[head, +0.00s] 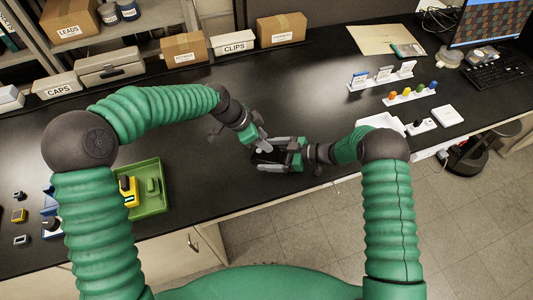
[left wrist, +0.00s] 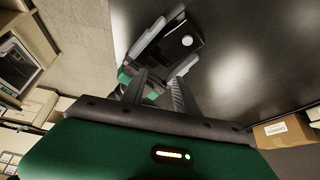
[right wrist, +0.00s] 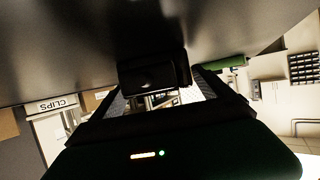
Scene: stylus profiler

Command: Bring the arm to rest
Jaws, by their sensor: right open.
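My left gripper (head: 260,147) reaches down from the left over the middle of the black bench (head: 215,185). My right gripper (head: 277,157) is open, low over the bench near its front edge, pointing left. The grippers are close together, and a small black object (head: 268,156) lies between them. In the left wrist view the black object (left wrist: 180,42) has a pale round spot, with light grey bars along its sides. In the right wrist view a dark block (right wrist: 155,72) shows between my right fingers. Whether my left fingers grip anything is unclear.
A green tray (head: 155,207) with a yellow item stands at left. Boxes and cases line the back, including a CLIPS box (head: 234,43). Coloured knobs on a white strip (head: 410,95), a white card holder (head: 381,76) and a keyboard (head: 497,68) are at right. The back middle is clear.

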